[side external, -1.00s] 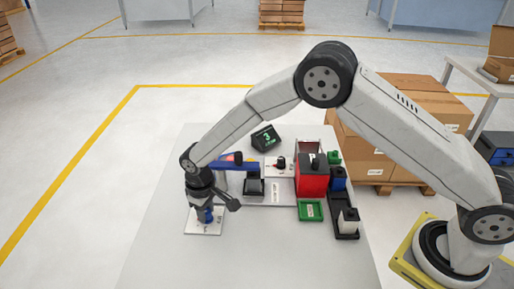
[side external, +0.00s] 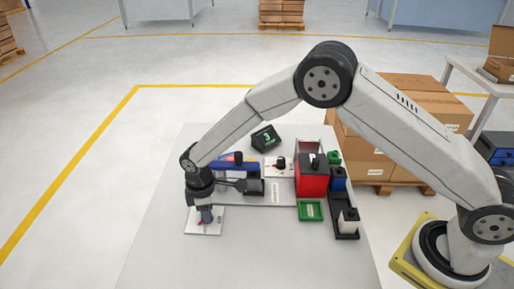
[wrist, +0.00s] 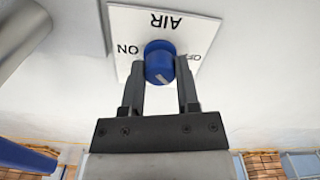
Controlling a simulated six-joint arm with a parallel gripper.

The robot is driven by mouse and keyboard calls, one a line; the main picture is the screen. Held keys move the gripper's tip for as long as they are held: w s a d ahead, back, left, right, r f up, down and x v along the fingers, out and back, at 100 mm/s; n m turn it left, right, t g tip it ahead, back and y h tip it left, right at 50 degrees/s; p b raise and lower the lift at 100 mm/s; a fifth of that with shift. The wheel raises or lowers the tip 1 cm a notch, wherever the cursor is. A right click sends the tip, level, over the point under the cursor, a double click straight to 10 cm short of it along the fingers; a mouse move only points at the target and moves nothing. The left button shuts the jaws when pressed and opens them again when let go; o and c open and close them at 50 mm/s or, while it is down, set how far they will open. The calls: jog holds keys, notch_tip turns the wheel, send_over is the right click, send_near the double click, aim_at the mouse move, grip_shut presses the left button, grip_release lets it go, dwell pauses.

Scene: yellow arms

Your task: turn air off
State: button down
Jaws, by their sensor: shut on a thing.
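A white plate marked AIR (wrist: 125,20) lies on the table, also seen in the side view (side external: 193,228). It has ON printed at left and OFF at right in the wrist view. A round blue knob (wrist: 159,62) with a pale pointer mark stands on it. My gripper (wrist: 164,72) points down with its fingers on either side of the knob, shut on it. In the side view my gripper (side external: 204,213) hides most of the knob. A small red mark shows beside it there. The OFF label is partly covered by a finger.
A display reading 3 (side external: 266,138) is behind. The table's front left is clear.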

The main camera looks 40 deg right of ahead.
dwell(0.3)
jog(key=shift+c, duration=1.7)
grip_release()
jog(key=shift+r, duration=0.1)
jog(key=shift+r, duration=3.8)
